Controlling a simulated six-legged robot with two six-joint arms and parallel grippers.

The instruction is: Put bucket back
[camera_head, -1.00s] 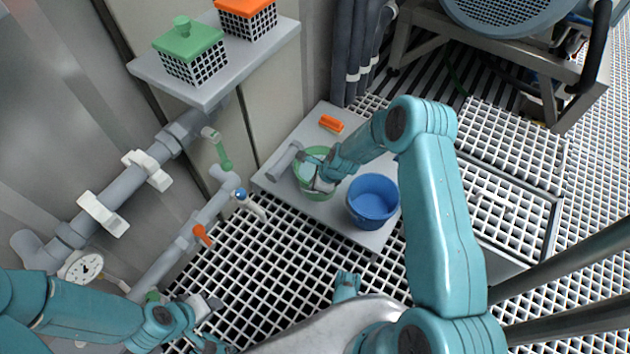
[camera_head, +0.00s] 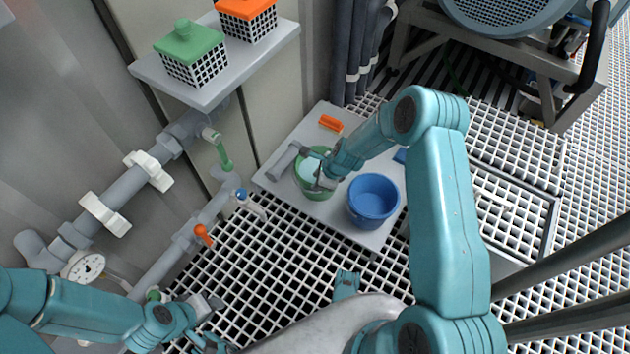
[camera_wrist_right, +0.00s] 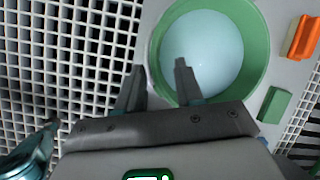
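A green bucket (camera_head: 303,187) with pale liquid in it stands on a grey platform (camera_head: 338,222), and also shows in the right wrist view (camera_wrist_right: 257,50). A blue bucket (camera_head: 372,200) stands to its right. My right gripper (camera_head: 321,184) is at the green bucket. In the right wrist view the gripper (camera_wrist_right: 160,72) is open, with one finger over the bucket's inside and the other outside its rim, nothing held between them. I cannot tell whether a finger touches the rim. My left gripper (camera_head: 214,322) is low at the left, away from the buckets; its opening is unclear.
An orange block (camera_head: 331,123) lies behind the green bucket. A grey cylinder (camera_head: 283,160) lies to its left. Pipes with valve handles (camera_head: 104,214) run along the left wall, below a shelf (camera_head: 215,88) with mesh boxes. Open grating lies in front of the platform.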

